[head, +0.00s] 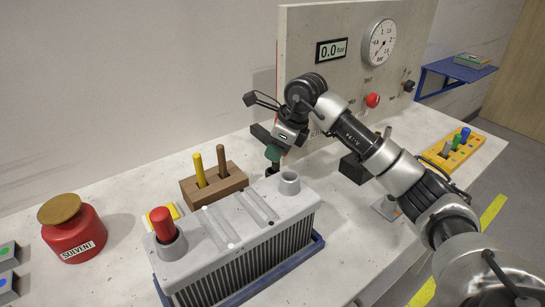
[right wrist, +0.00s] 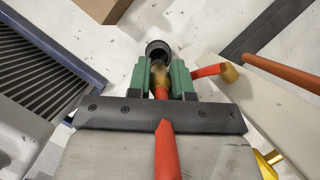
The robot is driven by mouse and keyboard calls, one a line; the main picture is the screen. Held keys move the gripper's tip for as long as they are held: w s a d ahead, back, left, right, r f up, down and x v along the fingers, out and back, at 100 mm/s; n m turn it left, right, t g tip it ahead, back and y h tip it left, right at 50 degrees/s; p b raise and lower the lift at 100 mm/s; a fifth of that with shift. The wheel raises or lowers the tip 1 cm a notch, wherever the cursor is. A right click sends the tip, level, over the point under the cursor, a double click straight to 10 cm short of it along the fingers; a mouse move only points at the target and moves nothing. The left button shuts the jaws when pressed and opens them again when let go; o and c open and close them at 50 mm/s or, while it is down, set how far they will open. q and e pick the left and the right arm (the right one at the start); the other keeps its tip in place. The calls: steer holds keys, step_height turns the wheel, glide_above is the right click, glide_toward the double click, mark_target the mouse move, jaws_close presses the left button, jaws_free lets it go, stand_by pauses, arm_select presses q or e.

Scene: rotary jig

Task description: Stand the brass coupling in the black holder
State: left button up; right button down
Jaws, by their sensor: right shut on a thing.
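My right gripper (head: 274,155) is low over the table behind the grey ribbed box. In the right wrist view its green fingers (right wrist: 160,78) are shut on the brass coupling (right wrist: 159,76), which has a red stem or hose running back toward the camera. The black holder (right wrist: 157,48), a small round cup with a dark opening, shows just beyond the fingertips. In the head view the holder (head: 272,170) stands on the table under the gripper. The coupling's end is close to the cup; I cannot tell whether it is inside. My left gripper is not in view.
The grey ribbed box (head: 240,225) in a blue tray stands close to the gripper. A wooden block (head: 215,186) with two pegs is to the left, and a red solvent can (head: 75,236) farther left. The gauge panel (head: 335,25) rises behind. A black block (head: 354,168) stands right.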

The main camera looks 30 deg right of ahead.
steer(key=shift+w+a, duration=0.25)
steer(key=shift+f, duration=0.15)
step_height(320, 180, down, 3)
steer(key=shift+f, duration=0.1)
steer(key=shift+f, duration=0.15)
steer(key=c, duration=1)
jaws_free()
